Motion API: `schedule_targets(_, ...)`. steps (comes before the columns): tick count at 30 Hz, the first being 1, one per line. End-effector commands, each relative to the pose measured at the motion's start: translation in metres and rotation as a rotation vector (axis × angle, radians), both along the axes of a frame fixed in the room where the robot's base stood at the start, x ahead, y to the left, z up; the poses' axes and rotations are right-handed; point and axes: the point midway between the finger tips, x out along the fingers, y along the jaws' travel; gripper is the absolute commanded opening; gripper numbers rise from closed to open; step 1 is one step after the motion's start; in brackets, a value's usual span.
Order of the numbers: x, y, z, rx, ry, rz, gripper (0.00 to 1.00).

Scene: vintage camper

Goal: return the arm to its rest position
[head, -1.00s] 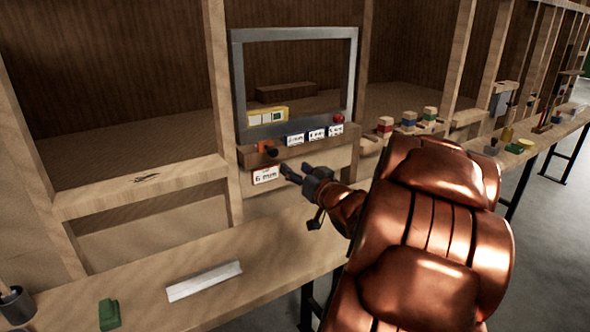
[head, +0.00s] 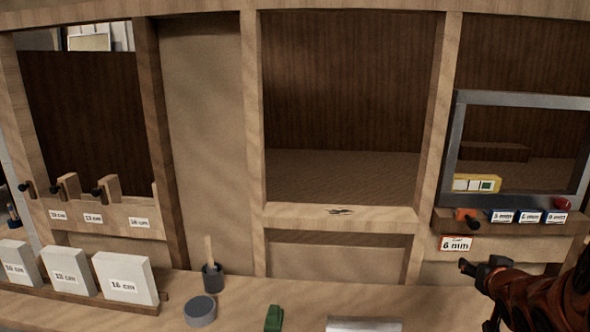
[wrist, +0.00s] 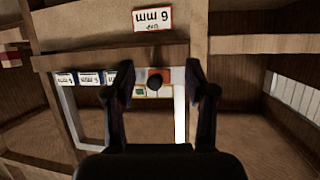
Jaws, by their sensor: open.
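My gripper (head: 478,268) is at the lower right of the head view, just below and right of the "6 mm" label (head: 457,243). My copper arm behind it is cut off by the right edge. In the wrist view my gripper (wrist: 160,95) has its two dark fingers spread wide apart with nothing held between them. A dark round knob (wrist: 155,82) shows between the fingers, beyond them. The "6 mm" label also shows upside down in the wrist view (wrist: 152,18).
A wooden ledge (head: 510,226) with an orange-and-black item (head: 466,217) and small numbered labels lies close above my gripper. A grey metal frame (head: 449,150) stands behind it. White labelled blocks (head: 125,278), a grey round tin (head: 200,310) and a green object (head: 273,318) are on the bench.

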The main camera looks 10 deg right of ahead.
Motion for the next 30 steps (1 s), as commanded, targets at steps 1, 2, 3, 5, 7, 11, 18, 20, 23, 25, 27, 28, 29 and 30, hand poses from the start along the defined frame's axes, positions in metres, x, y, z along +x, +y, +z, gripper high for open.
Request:
schedule_targets(1, 0.0, 0.011, 0.002, -0.004, 0.051, 0.0, 0.55)
schedule_targets(2, -0.003, 0.016, -0.001, -0.001, 0.088, -0.007, 0.55)
schedule_targets(3, -0.006, 0.023, -0.004, -0.001, 0.132, -0.012, 0.55)
schedule_targets(5, -0.012, 0.035, -0.007, 0.005, 0.198, -0.019, 0.55)
schedule_targets(7, -0.021, 0.05, -0.013, 0.014, 0.278, -0.023, 0.55)
schedule_targets(11, -0.042, 0.082, -0.02, 0.036, 0.423, -0.017, 0.55)
schedule_targets(18, -0.096, 0.153, -0.03, 0.103, 0.696, 0.04, 0.55)
schedule_targets(20, -0.112, 0.173, -0.03, 0.121, 0.765, 0.066, 0.55)
schedule_targets(23, -0.143, 0.206, -0.031, 0.153, 0.886, 0.116, 0.55)
schedule_targets(25, -0.166, 0.23, -0.029, 0.176, 0.968, 0.16, 0.55)
schedule_targets(27, -0.19, 0.253, -0.026, 0.196, 1.048, 0.208, 0.55)
schedule_targets(28, -0.201, 0.262, -0.024, 0.207, 1.082, 0.227, 0.55)
schedule_targets(29, -0.21, 0.27, -0.023, 0.214, 1.112, 0.249, 0.55)
schedule_targets(30, -0.223, 0.28, -0.021, 0.223, 1.153, 0.275, 0.55)
